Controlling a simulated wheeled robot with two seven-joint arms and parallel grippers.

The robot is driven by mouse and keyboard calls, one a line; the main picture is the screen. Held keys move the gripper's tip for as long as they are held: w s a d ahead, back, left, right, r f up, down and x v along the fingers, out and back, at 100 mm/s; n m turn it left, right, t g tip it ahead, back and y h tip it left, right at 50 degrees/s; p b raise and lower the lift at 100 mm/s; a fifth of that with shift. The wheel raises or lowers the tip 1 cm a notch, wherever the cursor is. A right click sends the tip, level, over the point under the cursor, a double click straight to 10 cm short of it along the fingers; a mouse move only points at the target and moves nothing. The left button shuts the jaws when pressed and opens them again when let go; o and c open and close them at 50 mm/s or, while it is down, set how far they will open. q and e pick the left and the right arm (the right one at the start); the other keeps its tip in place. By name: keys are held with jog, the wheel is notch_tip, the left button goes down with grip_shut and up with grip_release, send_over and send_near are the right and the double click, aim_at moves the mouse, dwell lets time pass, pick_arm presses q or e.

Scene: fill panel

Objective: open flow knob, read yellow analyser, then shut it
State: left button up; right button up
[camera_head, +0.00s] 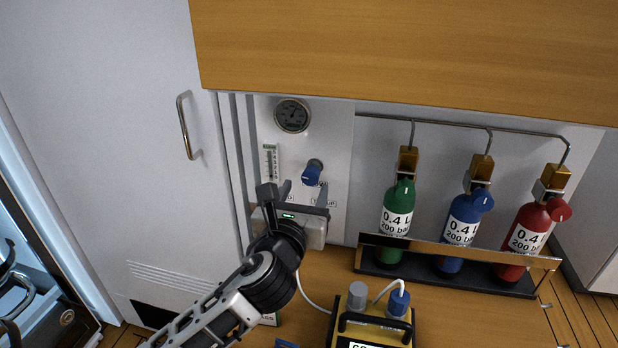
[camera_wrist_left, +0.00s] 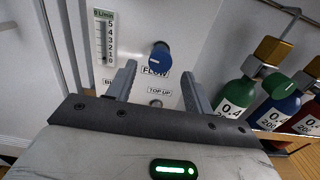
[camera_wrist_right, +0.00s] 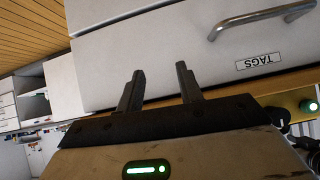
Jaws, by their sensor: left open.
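The blue flow knob (camera_head: 312,172) sticks out of the white panel. In the left wrist view the knob (camera_wrist_left: 160,57) sits above a "FLOW" label. My left gripper (camera_head: 302,190) is open just below and in front of the knob; in its wrist view the two fingers (camera_wrist_left: 154,82) stand apart with nothing between them. The yellow analyser (camera_head: 372,326) stands on the wooden surface at the bottom of the head view; its display is mostly cut off.
A round gauge (camera_head: 292,115) and a flow scale (camera_head: 270,162) are on the panel. Green (camera_head: 396,215), blue (camera_head: 463,222) and red (camera_head: 527,232) cylinders stand in a rack at the right. A wooden cabinet (camera_head: 400,45) overhangs the panel. A white door (camera_head: 110,150) is at left.

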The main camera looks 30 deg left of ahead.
aim_at(310, 179)
pick_arm(q)
jog(key=shift+x, duration=2.15)
pick_arm(e)
jog(key=shift+w+d+r, duration=0.1)
jog(key=shift+w+r, duration=0.25)
jog(key=shift+w, duration=0.15)
pick_arm(q)
jog(key=c, duration=1)
pick_arm(e)
jog(key=shift+s+f, duration=0.1)
jog(key=shift+s, duration=0.1)
pick_arm(q)
jog(key=shift+p, duration=0.3)
pick_arm(e)
jog(key=shift+r, duration=0.2)
